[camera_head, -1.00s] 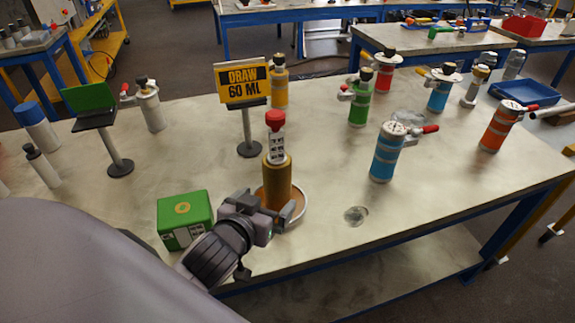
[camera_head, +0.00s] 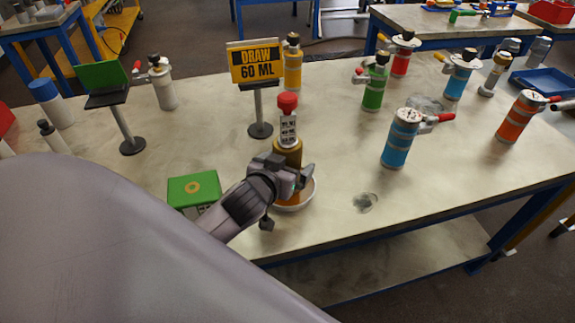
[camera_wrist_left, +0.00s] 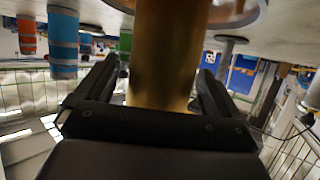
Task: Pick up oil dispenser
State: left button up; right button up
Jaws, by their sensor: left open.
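The oil dispenser (camera_head: 288,130) is a brass-brown cylinder with a white marked neck and a red cap. It stands upright in a shallow round dish (camera_head: 302,196) near the table's front edge. My left gripper (camera_head: 300,178) is at its lower body, with the fingers to either side of it. In the left wrist view the brass body (camera_wrist_left: 168,55) rises between the two open fingers (camera_wrist_left: 155,90), with a visible gap on at least the left side. My gripper hides part of the dispenser's lower body. My right gripper is not in view.
A green box (camera_head: 194,187) sits left of my gripper. The yellow "DRAW 60 ML" sign (camera_head: 254,64) stands behind the dispenser. A blue flanged vessel (camera_head: 401,140) stands to the right, with several more vessels behind.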

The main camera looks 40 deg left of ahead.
pick_arm(q)
jog(key=shift+c, duration=0.3)
jog(key=c, duration=1)
jog(key=shift+c, duration=1.4)
jog(key=shift+r, duration=0.15)
